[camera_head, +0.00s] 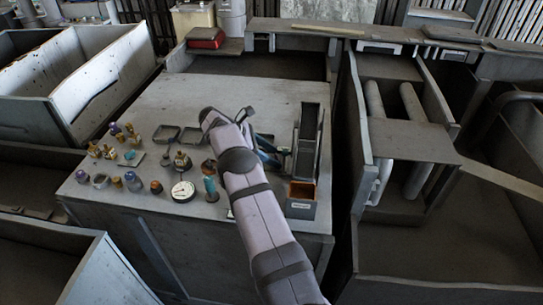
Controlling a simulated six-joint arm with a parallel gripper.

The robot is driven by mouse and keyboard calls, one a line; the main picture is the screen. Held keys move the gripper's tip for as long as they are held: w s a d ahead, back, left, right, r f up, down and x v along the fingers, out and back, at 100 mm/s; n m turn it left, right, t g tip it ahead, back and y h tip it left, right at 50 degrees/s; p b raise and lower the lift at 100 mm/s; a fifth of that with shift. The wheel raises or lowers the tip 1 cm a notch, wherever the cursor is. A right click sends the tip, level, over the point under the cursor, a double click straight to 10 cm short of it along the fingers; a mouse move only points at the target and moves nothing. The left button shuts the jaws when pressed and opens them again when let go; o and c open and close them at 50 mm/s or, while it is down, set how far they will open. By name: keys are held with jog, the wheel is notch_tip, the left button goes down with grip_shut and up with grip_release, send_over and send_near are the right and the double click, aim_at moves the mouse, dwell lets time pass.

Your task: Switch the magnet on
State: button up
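My arm reaches from the bottom edge up over the grey workbench (150,105). My gripper is mostly hidden behind my own arm, and its fingers cannot be made out, so I cannot tell whether it is open or shut. I cannot pick out the magnet or its switch for certain. A round white dial gauge (183,191) lies near the bench's front edge. A blue handled thing with an orange end (209,182) stands just right of it, close beside my arm. A dark blue object (270,156) shows partly on the arm's right side.
Several small brass, purple and teal parts (102,152) stand at the bench's left. Two shallow dark trays (166,134) lie behind the gauge. The bench's back left is clear.

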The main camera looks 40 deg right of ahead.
jog(key=shift+f, duration=0.1)
jog(key=shift+w+a+r, duration=0.2)
jog(key=shift+a+r, duration=0.1)
jog(key=shift+a, duration=0.05)
jog(key=b+v, duration=0.1)
jog(key=v, duration=0.5)
jog(key=shift+a+r, duration=0.15)
jog(key=shift+r, duration=0.05)
notch_tip(320, 180, up, 8)
jog(key=m+p, duration=0.2)
jog(key=p, duration=0.1)
send_over(277, 157)
jog(key=s+d+r+y+p, duration=0.1)
jog(key=s+r, duration=0.1)
jog(key=shift+w+a+f+n+t+y+p, duration=0.2)
jog(key=shift+w+f+n+t+y+p, duration=0.25)
jog(key=shift+f, duration=2)
jog(key=shift+w+a+f+n+t+y+p, duration=0.25)
jog(key=shift+f+y+p, duration=0.25)
jog(key=shift+f, duration=1.95)
jog(key=shift+w+a+f+n+t+y+p, duration=0.1)
jog(key=shift+w+f+n+t+y+p, duration=0.35)
jog(key=shift+f, duration=2)
